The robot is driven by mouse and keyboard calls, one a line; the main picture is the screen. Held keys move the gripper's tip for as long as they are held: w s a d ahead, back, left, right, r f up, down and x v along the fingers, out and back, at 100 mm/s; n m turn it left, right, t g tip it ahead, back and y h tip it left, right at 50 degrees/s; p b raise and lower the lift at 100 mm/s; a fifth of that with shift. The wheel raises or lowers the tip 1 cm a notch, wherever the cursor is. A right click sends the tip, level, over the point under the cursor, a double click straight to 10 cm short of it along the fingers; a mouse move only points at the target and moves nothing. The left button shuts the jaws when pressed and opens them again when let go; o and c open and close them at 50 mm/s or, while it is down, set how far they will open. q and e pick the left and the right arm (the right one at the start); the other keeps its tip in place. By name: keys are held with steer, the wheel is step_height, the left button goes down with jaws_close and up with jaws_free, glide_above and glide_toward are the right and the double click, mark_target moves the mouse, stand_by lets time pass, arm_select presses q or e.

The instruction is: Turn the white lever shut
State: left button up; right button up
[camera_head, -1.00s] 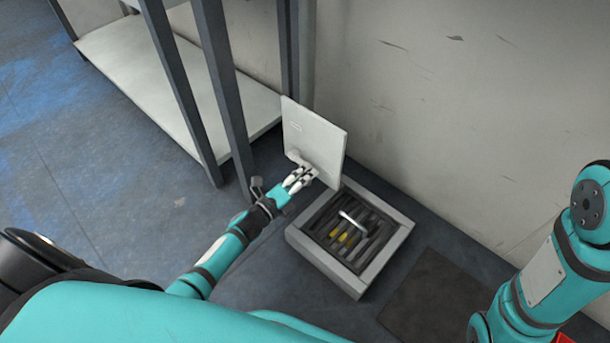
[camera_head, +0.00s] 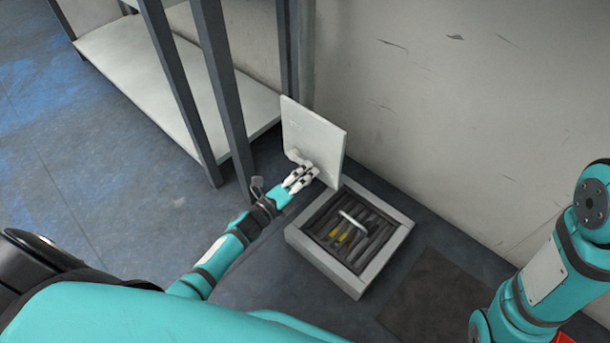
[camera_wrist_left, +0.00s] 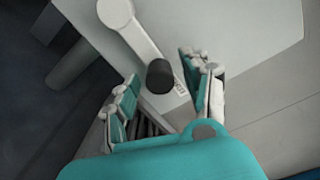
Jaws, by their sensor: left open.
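The white lever (camera_wrist_left: 138,40) is mounted on the face of a tilted-up white panel (camera_head: 315,135). It has a round white pivot and a dark knob (camera_wrist_left: 160,77) at its free end. In the head view only part of the lever (camera_head: 296,157) shows beside my fingers. My left gripper (camera_head: 300,179) is in front of the panel's lower part. In the left wrist view the fingers of this gripper (camera_wrist_left: 160,74) are open, one on each side of the knob. Whether they touch it I cannot tell. My right gripper is out of view.
A low grey box (camera_head: 390,258) with a slatted inside, a metal handle and yellow pieces sits on the floor below the panel. A shelf rack (camera_head: 150,75) stands at left. A wall (camera_head: 450,110) rises behind. A dark square (camera_head: 437,297) lies right of the box.

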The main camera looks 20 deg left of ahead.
arm_select(q)
steer(key=v, duration=1.2)
steer(key=shift+r, duration=0.1)
